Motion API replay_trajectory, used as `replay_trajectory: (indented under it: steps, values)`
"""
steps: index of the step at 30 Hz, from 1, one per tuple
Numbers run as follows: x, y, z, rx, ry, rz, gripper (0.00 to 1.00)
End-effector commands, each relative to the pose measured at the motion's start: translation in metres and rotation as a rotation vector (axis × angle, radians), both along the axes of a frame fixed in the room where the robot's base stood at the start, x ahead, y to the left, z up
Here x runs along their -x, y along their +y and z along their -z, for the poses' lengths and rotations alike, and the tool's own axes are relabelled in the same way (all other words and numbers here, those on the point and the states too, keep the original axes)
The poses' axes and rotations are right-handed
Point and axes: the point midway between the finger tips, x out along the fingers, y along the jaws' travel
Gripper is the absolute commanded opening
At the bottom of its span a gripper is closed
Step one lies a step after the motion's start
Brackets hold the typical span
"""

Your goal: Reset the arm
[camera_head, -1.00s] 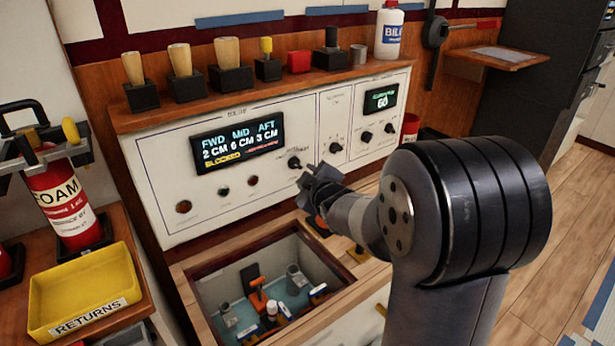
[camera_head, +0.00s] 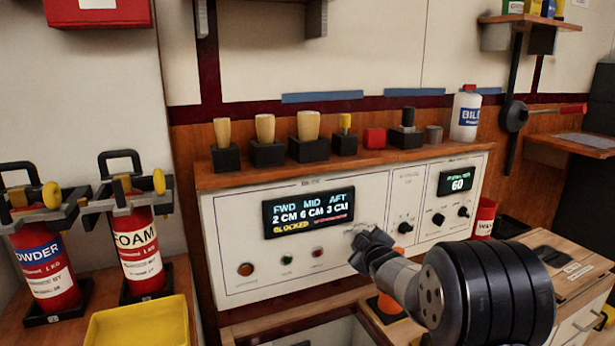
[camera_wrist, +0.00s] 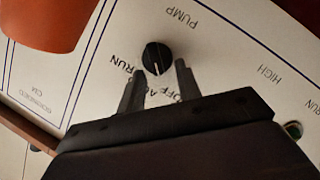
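My arm (camera_head: 485,295) reaches in from the lower right of the head view. My gripper (camera_head: 370,245) is in front of the white control panel (camera_head: 235,285), over the spot of the pump knob. In the wrist view the two fingers of my gripper (camera_wrist: 160,76) stand apart with nothing held between them. A black round knob (camera_wrist: 156,57) labelled PUMP, with RUN and OFF beside it, lies just beyond the fingertips. I cannot tell whether the fingers touch it. In the head view my gripper hides this knob.
The panel's display (camera_head: 308,212) reads FWD 2 CM, MID 6 CM, AFT 3 CM, BLOCKED. Handled tools (camera_head: 265,140) and a white bottle (camera_head: 466,115) line the wooden shelf. Extinguishers (camera_head: 140,250) and a yellow tray (camera_head: 140,325) stand left. An orange-red object (camera_wrist: 40,22) fills the wrist view's upper left corner.

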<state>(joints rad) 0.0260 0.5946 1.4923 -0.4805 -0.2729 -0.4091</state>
Motion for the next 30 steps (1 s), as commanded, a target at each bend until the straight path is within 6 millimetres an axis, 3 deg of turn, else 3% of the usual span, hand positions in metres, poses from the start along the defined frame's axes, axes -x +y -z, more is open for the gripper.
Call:
replay_trajectory:
  steps: [17,30]
  values:
    - [0.008,-0.001,-0.004,0.002,-0.003,-0.001,0.33]
    - [0.074,-0.008,-0.024,0.001,-0.002,0.000,0.33]
